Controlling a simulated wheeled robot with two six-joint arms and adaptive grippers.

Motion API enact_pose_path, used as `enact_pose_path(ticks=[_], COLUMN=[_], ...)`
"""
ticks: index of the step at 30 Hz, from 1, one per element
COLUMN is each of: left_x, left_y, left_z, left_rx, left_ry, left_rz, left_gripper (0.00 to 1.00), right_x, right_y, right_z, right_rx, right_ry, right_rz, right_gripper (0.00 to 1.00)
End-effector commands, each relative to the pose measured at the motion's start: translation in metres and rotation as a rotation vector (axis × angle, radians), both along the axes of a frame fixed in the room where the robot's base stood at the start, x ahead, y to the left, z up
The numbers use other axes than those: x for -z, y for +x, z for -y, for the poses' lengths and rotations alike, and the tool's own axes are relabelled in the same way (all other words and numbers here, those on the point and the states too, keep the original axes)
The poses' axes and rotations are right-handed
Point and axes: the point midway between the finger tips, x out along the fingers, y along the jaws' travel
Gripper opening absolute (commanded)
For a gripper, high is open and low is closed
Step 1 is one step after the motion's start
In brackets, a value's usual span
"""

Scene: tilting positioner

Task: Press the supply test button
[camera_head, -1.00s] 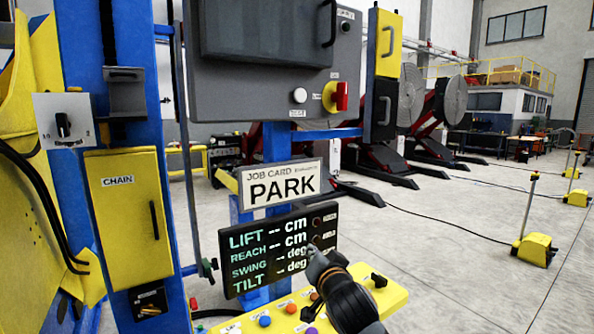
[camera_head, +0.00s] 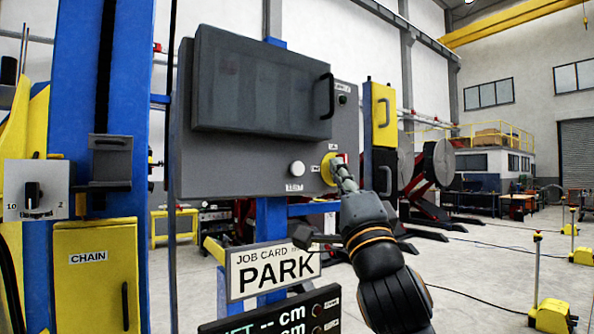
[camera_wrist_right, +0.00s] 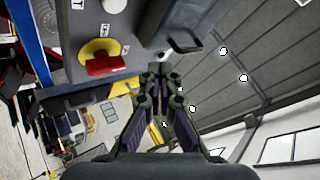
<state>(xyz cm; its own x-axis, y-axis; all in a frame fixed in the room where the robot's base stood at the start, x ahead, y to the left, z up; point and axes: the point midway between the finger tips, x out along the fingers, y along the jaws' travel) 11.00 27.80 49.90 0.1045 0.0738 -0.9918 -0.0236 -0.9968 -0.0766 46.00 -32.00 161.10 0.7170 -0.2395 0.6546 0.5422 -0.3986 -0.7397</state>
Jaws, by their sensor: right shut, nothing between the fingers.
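The grey control panel (camera_head: 250,160) fills the upper middle of the head view. A round white button (camera_head: 297,168) sits on its lower part, with a small label below it that seems to read TEST. A red rotary switch on a yellow round plate (camera_head: 328,169) is to its right. My right gripper (camera_head: 344,170) is shut and empty. Its tips overlap the red switch in the head view, to the right of the white button; contact cannot be told. In the right wrist view the closed fingertips (camera_wrist_right: 161,72) are beside the red switch (camera_wrist_right: 105,64). My left gripper is out of view.
A grey door with a handle (camera_head: 325,95) covers the upper panel. A small green lamp (camera_head: 342,99) is near the panel's right edge. A PARK job card (camera_head: 274,269) and a dark display (camera_head: 283,315) are below. A yellow CHAIN box (camera_head: 95,285) is on the left.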

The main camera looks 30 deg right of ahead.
Motion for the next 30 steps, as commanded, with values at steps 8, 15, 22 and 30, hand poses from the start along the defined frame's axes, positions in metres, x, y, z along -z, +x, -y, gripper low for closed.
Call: enact_pose_path(ticks=[8,15,22,30], left_x=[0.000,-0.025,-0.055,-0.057], left_y=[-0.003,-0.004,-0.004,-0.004], left_z=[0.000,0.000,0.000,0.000], left_rx=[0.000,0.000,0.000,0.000], left_ry=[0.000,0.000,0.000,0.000], left_rz=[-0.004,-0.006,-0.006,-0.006], left_gripper=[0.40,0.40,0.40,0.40], right_x=[0.000,-0.006,-0.006,0.000], right_y=[0.001,0.021,0.055,0.082], right_z=[0.000,-0.001,-0.004,-0.006], right_rx=[0.001,-0.004,-0.003,0.001], right_ry=[0.000,0.004,0.004,0.002], right_rz=[-0.001,-0.006,-0.005,-0.002], right_gripper=[0.00,0.00,0.00,0.00])
